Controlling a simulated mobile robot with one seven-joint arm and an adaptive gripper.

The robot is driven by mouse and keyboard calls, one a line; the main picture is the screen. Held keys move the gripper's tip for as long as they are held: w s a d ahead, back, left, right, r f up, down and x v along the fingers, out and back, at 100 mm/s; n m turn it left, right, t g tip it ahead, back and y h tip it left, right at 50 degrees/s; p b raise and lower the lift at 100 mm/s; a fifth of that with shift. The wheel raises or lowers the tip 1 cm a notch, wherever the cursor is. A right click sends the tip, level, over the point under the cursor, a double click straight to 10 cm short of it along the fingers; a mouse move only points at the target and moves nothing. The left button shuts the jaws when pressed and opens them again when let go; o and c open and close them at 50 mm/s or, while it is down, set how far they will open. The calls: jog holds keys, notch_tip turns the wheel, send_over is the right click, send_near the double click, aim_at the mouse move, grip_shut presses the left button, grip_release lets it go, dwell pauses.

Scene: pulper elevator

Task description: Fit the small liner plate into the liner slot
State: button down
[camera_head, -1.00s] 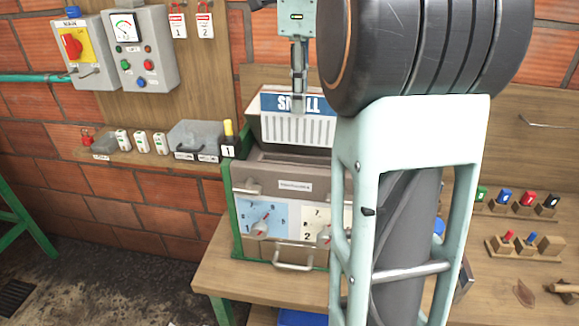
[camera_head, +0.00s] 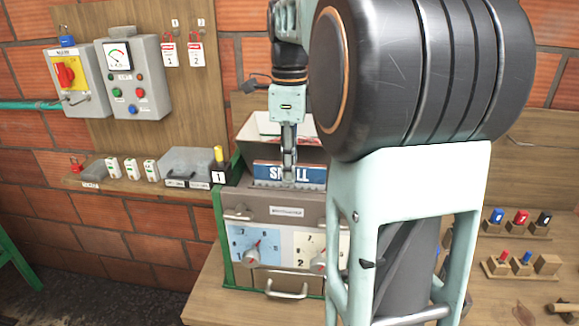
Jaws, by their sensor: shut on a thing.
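The small liner plate (camera_head: 275,174), with a blue band lettered "SMALL", stands upright at the top opening of the grey machine (camera_head: 275,207). Its ribbed lower part is mostly hidden behind the machine's front top edge. My gripper (camera_head: 289,170) points down and is shut on the plate's upper edge, its fingers crossing the lettering. The liner slot itself is hidden, so I cannot tell whether the plate is seated in it.
My large arm link covers the machine's right side. A shelf (camera_head: 140,184) with padlocks, a grey box (camera_head: 200,165) and a yellow-handled item (camera_head: 218,157) is left.

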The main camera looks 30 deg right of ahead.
jog(key=c, duration=2.4)
grip_release()
jog(key=shift+f, duration=0.2)
jog(key=o, duration=0.4)
jog(key=shift+o, duration=0.2)
jog(key=shift+r, duration=0.1)
notch_tip(320, 180, up, 12)
jog(key=p, duration=0.1)
jog(key=shift+r, duration=0.1)
